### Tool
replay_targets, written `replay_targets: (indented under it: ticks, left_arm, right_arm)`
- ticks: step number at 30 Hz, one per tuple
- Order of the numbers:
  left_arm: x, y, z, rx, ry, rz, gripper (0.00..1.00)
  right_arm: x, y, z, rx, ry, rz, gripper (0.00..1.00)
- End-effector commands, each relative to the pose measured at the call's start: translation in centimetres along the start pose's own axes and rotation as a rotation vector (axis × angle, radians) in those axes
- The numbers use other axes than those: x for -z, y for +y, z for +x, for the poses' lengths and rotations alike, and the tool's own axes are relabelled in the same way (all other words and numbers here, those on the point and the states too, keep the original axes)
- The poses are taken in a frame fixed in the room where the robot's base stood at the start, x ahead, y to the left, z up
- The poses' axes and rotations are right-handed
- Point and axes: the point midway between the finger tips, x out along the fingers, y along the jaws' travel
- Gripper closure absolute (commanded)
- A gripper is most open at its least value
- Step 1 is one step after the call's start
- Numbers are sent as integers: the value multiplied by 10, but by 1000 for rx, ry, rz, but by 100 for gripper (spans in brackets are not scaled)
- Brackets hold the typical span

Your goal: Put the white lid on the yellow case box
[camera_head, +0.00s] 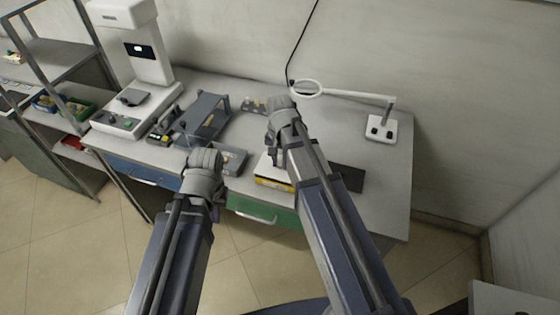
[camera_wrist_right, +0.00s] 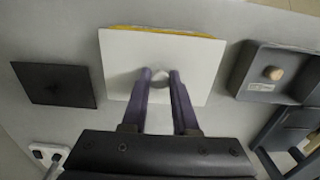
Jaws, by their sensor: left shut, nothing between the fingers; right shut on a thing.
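The white lid (camera_wrist_right: 122,62) lies flat over the yellow case box (camera_head: 275,184). In the right wrist view a thin yellow edge (camera_wrist_right: 165,29) of the box shows along the lid's far side. In the head view the lid (camera_head: 264,168) is partly hidden behind my right arm. My right gripper (camera_wrist_right: 160,76) is shut on the pale knob in the middle of the lid. I cannot tell whether the lid rests fully on the box. My left gripper (camera_head: 215,208) is shut and empty near the table's front edge, left of the box; its fingers are mostly hidden.
A grey tray (camera_wrist_right: 262,88) with a round knob-like piece stands beside the box. A dark flat mat (camera_head: 348,178) lies on its other side. A grey rack (camera_head: 205,118), a white measuring machine (camera_head: 140,60) and a magnifier lamp (camera_head: 380,128) stand further back on the table.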

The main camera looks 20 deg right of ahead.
Motion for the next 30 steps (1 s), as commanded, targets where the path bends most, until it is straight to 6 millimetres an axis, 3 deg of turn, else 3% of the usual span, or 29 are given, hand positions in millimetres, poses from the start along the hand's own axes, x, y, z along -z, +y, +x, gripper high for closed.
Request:
replay_targets:
  ticks: [24,25,30]
  left_arm:
    - [1,2,17,0,0,0,100]
    - [1,2,16,0,0,0,100]
    - [1,2,16,0,0,0,100]
  right_arm:
    - [0,0,17,0,0,0,100]
    - [0,0,16,0,0,0,70]
    - [0,0,16,0,0,0,51]
